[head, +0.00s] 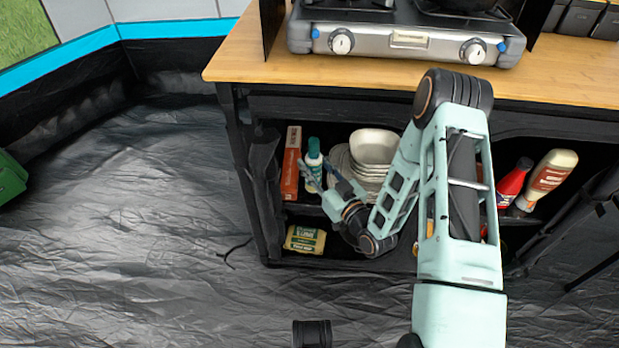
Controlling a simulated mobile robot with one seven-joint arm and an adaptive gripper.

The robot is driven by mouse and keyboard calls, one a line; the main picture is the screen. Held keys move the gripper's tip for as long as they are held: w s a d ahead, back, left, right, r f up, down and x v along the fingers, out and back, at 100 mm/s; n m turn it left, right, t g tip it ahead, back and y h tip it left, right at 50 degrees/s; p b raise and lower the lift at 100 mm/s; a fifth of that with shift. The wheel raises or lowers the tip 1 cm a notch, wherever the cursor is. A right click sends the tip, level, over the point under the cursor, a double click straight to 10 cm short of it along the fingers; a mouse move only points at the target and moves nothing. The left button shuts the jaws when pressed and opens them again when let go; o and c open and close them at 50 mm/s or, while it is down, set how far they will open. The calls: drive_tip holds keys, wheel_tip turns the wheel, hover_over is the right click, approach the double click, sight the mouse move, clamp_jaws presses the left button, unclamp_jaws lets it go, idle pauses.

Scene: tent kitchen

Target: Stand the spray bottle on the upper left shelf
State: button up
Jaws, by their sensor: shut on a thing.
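The spray bottle (314,158), with a green top and a pale body, is upright in the left upper compartment of the black cabinet. My gripper (319,172) is shut on it, reaching in from the lower right with a finger on either side. The fingers cover part of its lower body. I cannot tell whether its base touches the upper left shelf (303,208).
An orange-red box (291,165) stands close left of the bottle. Stacked plates and white bowls (374,150) sit close on its right. A yellow-green package (305,240) lies on the lower shelf. Red and tan bottles (549,177) are at right. A stove (405,35) tops the counter (245,60).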

drive_tip(key=w+f, duration=0.1)
drive_tip(key=w+a+f+b, duration=0.1)
drive_tip(key=shift+a+f, duration=0.1)
drive_tip(key=shift+f, duration=0.2)
drive_tip(key=shift+f+b, duration=0.5)
drive_tip(key=shift+f, duration=1.05)
drive_tip(key=shift+f, duration=0.1)
drive_tip(key=o, duration=1.3)
drive_tip(key=shift+s, duration=0.15)
drive_tip(key=p+v, duration=0.3)
drive_tip(key=v, duration=0.8)
drive_tip(key=shift+s+d, duration=0.2)
drive_tip(key=shift+d, duration=0.1)
